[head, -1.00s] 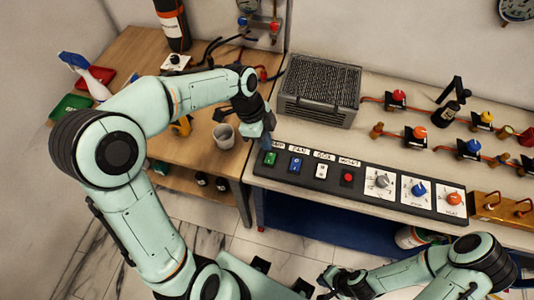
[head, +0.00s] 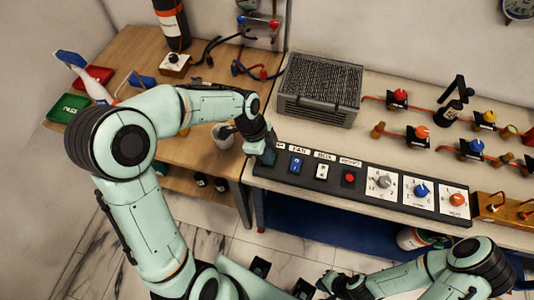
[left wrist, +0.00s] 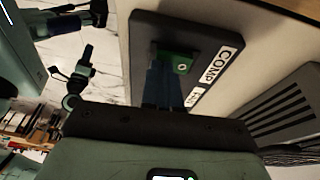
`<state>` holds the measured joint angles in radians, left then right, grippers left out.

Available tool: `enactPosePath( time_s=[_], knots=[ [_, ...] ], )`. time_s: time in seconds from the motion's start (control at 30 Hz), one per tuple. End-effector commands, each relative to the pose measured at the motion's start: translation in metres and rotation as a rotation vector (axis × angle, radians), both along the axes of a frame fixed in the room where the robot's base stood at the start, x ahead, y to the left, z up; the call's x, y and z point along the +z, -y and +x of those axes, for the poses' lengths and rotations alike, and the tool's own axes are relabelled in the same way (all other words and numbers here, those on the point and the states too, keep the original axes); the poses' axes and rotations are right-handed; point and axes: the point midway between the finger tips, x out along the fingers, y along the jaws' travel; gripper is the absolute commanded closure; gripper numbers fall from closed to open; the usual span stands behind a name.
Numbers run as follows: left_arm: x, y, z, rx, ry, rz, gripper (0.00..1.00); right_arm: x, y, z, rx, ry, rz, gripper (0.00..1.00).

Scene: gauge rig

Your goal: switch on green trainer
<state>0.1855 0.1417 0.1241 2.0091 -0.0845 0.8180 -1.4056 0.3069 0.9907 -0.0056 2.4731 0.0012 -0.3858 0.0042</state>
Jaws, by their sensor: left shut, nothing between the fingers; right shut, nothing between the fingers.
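The green switch (left wrist: 182,64) sits at the end of a dark control panel (head: 330,186), beside a label reading COMP in the left wrist view. My left gripper (head: 268,157) is shut and empty, pointing down at that end of the panel. In the left wrist view its fingertips (left wrist: 163,66) are right at the green switch and cover part of it; whether they touch it I cannot tell. In the head view the gripper hides the switch. My right gripper (head: 328,284) is shut and empty, low in front of the bench.
Along the panel are a blue switch (head: 296,164), a white switch (head: 321,171), a red button (head: 348,178) and several knobs. A grey ribbed box (head: 318,92) stands behind it. A grey cup (head: 222,135) stands on the wooden table to the left.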

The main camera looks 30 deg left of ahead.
Motion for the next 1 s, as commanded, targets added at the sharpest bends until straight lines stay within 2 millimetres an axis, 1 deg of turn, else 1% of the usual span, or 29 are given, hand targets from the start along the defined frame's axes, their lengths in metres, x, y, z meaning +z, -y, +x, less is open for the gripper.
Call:
enactPosePath(
  time_s=[0.03, 0.33, 0.67, 1.0],
  knots=[
    [-0.007, 0.0, -0.002, -0.001, 0.004, 0.002, 1.0, -0.009, 0.0, -0.006, 0.0, -0.007, 0.0, 1.0],
    [-0.003, 0.0, 0.0, -0.001, 0.001, 0.001, 1.0, -0.004, 0.0, -0.002, 0.0, -0.003, 0.0, 1.0],
    [0.001, -0.004, 0.014, 0.0, 0.005, 0.002, 1.0, 0.004, 0.0, 0.002, 0.0, 0.002, 0.0, 1.0],
    [0.001, -0.004, 0.014, 0.0, 0.004, 0.002, 1.0, 0.004, 0.0, 0.002, 0.0, 0.002, 0.0, 1.0]
  ],
)
